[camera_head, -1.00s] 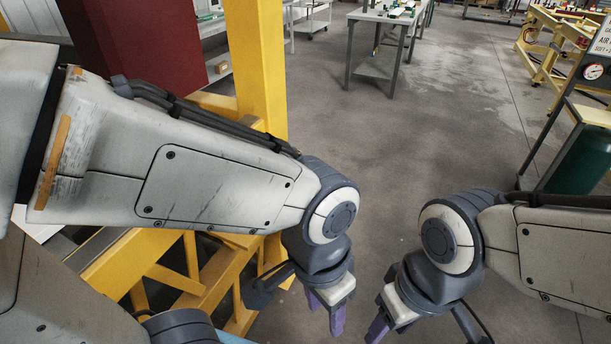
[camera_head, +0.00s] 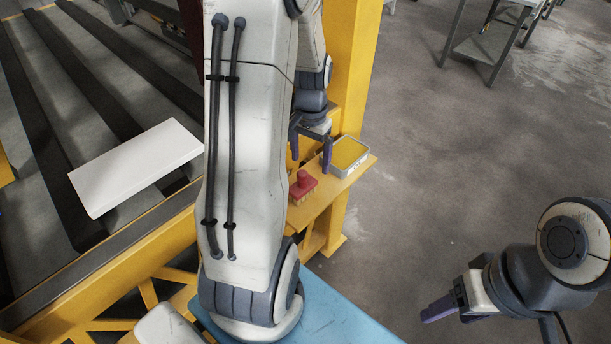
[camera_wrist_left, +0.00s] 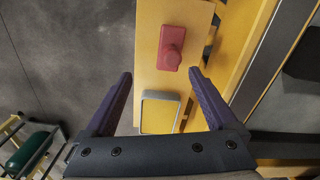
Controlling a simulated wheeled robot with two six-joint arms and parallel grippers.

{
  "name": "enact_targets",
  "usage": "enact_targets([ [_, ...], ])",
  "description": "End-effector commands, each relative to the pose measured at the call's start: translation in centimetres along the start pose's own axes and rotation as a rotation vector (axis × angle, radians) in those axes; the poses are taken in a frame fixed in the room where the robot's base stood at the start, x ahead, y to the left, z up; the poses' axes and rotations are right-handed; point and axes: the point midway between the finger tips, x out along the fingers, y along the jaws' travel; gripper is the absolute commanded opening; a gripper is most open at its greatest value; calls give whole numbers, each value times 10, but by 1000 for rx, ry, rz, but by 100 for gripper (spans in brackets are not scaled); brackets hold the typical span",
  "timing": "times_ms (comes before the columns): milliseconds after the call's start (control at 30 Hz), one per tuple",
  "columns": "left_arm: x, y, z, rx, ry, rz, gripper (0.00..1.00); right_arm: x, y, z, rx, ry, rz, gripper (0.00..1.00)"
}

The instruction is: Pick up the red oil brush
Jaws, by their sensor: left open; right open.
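The red oil brush (camera_head: 303,186) has a red knobbed top and pale bristles. It lies on a yellow shelf (camera_head: 333,199) at the side of the yellow frame. In the left wrist view the brush (camera_wrist_left: 171,48) lies beyond my fingertips, roughly midway between them. My left gripper (camera_head: 311,160) is open and empty above the shelf, close to the brush and not touching it. Its purple fingers also show in the left wrist view (camera_wrist_left: 160,80). My right gripper (camera_head: 445,304) is open and empty over the floor at the lower right.
A yellow post (camera_head: 352,70) rises behind. A white board (camera_head: 136,166) lies on the conveyor-like bed at left. Open floor lies right.

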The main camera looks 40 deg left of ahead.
Motion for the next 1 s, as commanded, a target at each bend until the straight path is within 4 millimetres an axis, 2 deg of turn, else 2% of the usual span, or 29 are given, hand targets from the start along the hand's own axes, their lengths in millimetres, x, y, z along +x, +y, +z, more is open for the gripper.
enact_targets([
  [33,-1,-12,1,-23,-4,0,91,-5,0,0,0,0,0,61],
  [167,11,-24,2,-44,-7,0,91,-7,0,0,0,0,0,61],
  [400,46,-24,3,-44,-7,0,91,-11,-1,0,0,0,0,61],
  [633,62,-23,4,-43,-7,0,91,-17,-1,-1,1,0,0,61],
  [800,85,-20,7,-43,-9,1,91,-28,-2,-1,1,0,0,61],
  [1000,105,-20,5,-44,-3,-1,91,-30,-2,-2,1,0,0,61],
])
